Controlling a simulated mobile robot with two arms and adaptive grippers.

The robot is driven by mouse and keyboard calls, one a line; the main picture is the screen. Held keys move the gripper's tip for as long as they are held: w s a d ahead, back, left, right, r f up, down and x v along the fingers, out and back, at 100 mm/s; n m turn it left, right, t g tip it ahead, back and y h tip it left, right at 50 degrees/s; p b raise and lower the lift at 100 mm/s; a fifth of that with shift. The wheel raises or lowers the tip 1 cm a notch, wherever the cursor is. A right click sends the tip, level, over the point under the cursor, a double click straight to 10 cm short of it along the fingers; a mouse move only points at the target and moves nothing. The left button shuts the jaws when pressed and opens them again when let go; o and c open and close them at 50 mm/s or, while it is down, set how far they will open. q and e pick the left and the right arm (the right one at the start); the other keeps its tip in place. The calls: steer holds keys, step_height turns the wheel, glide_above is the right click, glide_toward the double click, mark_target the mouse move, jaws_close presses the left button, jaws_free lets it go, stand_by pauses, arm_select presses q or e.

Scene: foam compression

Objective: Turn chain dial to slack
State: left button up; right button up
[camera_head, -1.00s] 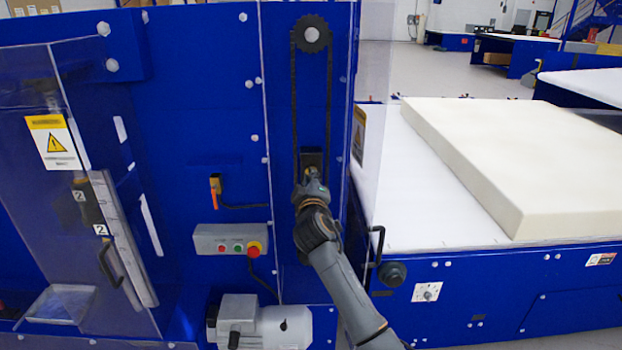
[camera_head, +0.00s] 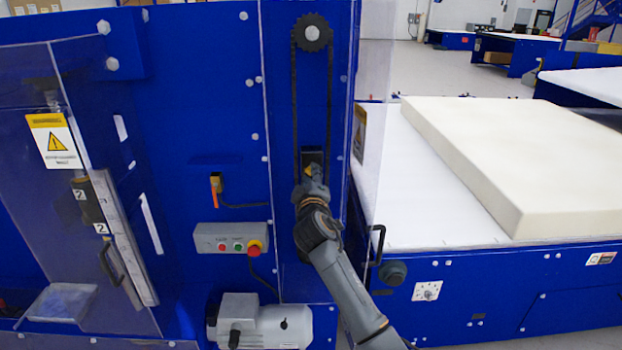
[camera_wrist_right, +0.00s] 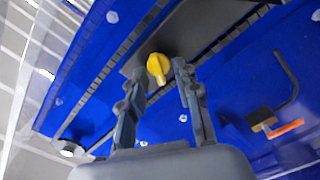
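The chain dial is a small yellow knob (camera_wrist_right: 158,67) on a dark plate, seen in the right wrist view with its pointer end toward the bottom of the picture. In the head view only a bit of yellow (camera_head: 309,170) shows at the foot of the chain loop. My right gripper (camera_wrist_right: 159,78) is open, with one finger on each side of the knob. I cannot tell whether the fingers touch it. In the head view the right gripper (camera_head: 313,178) largely covers the dial. My left gripper is not in view.
A black chain (camera_head: 295,110) runs over a sprocket (camera_head: 312,34) on the blue panel. A grey button box (camera_head: 206,238) and an orange-handled switch (camera_head: 216,186) are to the left. A clear guard edge stands at right, beside a foam block (camera_head: 480,150) on a white table.

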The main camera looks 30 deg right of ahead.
steer(key=shift+s+a, duration=0.1)
steer(key=v, duration=1.2)
